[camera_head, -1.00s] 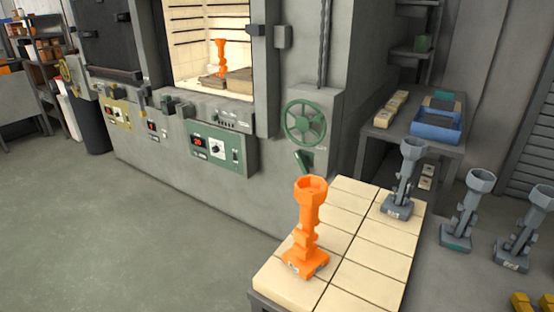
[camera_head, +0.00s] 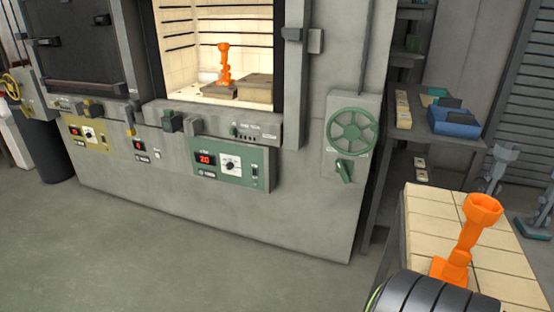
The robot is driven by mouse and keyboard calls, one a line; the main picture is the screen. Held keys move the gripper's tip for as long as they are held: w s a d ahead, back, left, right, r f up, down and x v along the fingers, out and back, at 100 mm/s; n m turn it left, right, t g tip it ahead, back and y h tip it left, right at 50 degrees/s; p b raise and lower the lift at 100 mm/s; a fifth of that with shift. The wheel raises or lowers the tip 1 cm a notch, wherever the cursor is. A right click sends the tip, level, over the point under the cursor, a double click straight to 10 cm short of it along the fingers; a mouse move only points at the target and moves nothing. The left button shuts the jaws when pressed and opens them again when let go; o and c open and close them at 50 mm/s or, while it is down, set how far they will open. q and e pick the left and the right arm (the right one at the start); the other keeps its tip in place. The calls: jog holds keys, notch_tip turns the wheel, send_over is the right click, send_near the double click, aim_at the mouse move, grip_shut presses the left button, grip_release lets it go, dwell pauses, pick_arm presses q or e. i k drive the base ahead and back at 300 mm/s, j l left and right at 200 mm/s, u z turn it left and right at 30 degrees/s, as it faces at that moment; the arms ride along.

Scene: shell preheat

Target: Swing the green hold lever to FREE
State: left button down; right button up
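The green hold lever (camera_head: 345,171) is a short handle on the grey furnace front, right of the green control panel. It sits just below the green handwheel (camera_head: 352,131) and slants from upper left to lower right. Any marking beside it is too small to read, so I cannot tell which position it is in. Neither of my grippers is in view. A dark, rounded link of my own arm shows at the bottom right edge, well apart from the lever.
An orange shell tree (camera_head: 468,238) stands on a tiled table (camera_head: 427,205) at the right. A green panel (camera_head: 233,163) with a red display is left of the lever. The furnace (camera_head: 219,73) is open, with another orange piece inside. Open floor lies in front.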

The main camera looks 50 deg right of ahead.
aim_at(342, 169)
jog(key=i+z, duration=0.35)
jog(key=i+j+z, duration=0.1)
jog(key=i+z, duration=0.25)
jog(key=i+j+z, duration=0.2)
jog(key=i+z, duration=0.15)
jog(key=i+l+z, duration=0.15)
jog(key=i+z, duration=0.15)
jog(key=z, duration=0.15)
jog(key=i+z, duration=0.3)
jog(key=z, duration=0.2)
jog(key=i+z, duration=0.3)
jog(key=z, duration=0.15)
jog(key=i+j+z, duration=0.25)
jog(key=z, duration=0.2)
jog(key=i+j+z, duration=0.1)
jog(key=i+z, duration=0.2)
jog(key=i+j+z, duration=0.1)
jog(key=i+z, duration=0.2)
